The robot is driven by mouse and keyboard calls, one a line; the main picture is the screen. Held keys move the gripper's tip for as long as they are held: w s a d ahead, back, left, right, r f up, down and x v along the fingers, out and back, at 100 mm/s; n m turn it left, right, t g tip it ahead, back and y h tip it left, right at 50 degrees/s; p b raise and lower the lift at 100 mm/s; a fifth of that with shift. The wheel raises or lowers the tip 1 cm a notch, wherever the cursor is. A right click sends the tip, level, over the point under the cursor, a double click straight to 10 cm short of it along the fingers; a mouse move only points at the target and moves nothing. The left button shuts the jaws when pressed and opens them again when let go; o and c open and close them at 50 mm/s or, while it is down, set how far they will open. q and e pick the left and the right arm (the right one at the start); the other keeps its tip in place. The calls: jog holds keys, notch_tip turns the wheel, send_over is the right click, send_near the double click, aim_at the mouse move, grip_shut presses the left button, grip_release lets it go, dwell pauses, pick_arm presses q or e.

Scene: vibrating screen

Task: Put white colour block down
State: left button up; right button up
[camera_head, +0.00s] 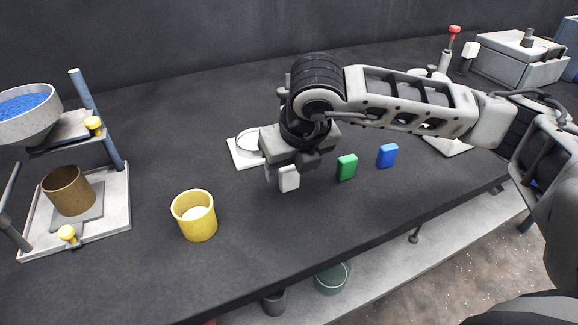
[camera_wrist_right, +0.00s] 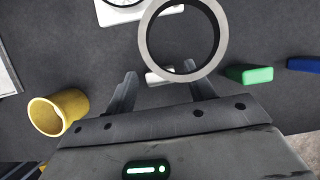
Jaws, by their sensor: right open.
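The white block (camera_head: 289,178) stands upright on the dark table, just below my right gripper (camera_head: 283,167) in the head view. In the right wrist view the white block (camera_wrist_right: 158,76) lies between the two spread fingers of the right gripper (camera_wrist_right: 160,78), and a grey ring (camera_wrist_right: 154,43) in front hides part of it. The right gripper is open. I cannot tell whether its fingers touch the block. My left gripper is not in view.
A green block (camera_head: 347,167) and a blue block (camera_head: 387,156) stand to the right. A yellow cup (camera_head: 195,218) is at front left. A white plate (camera_head: 240,153) lies behind the gripper. A stand (camera_head: 121,190) holds a blue-filled bowl (camera_head: 27,116) at far left.

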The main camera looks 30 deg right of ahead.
jog(key=v, duration=1)
jog(key=shift+s+r, duration=0.25)
jog(key=shift+r, duration=0.1)
jog(key=shift+f, duration=0.1)
